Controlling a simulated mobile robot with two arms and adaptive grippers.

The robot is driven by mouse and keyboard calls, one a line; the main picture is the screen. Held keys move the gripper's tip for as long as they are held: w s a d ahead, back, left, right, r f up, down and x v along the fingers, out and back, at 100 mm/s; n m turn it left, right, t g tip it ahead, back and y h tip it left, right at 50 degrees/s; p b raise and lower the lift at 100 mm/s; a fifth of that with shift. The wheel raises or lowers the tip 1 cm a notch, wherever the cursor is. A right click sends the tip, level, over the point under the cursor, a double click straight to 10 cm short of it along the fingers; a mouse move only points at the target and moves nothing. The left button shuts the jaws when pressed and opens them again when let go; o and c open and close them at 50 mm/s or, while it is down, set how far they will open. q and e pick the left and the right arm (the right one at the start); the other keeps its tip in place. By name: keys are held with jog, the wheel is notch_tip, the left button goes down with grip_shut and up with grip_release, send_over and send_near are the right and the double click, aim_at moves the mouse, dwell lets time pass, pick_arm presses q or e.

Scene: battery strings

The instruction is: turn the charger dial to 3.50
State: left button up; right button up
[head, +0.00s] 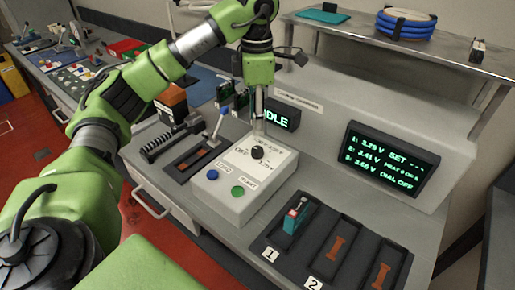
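The charger box (232,203) is light grey with a black dial knob (258,152) on its top panel. "OFF" is printed near the knob; the other scale marks are too small to read. The charger screen (389,161) shows "SET ---" and "DIAL OFF". My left gripper (259,128) points down just above and behind the dial in the picture. Its fingers form a narrow column, so their opening is unclear. I cannot tell whether it touches the knob. My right gripper is not in view.
A blue button (212,174) and a green button (238,190) sit on the charger's front part. A blue-handled lever (217,127) stands to its left. A teal cell (296,215) stands in bay 1; other bays look empty. A small display (275,119) reads "IDLE".

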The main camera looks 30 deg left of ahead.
aim_at(257, 149)
pick_arm(q)
notch_tip(257, 149, down, 10)
jog(key=shift+w+p, duration=0.15)
jog(key=shift+p, duration=0.15)
jog(key=c, duration=1.1)
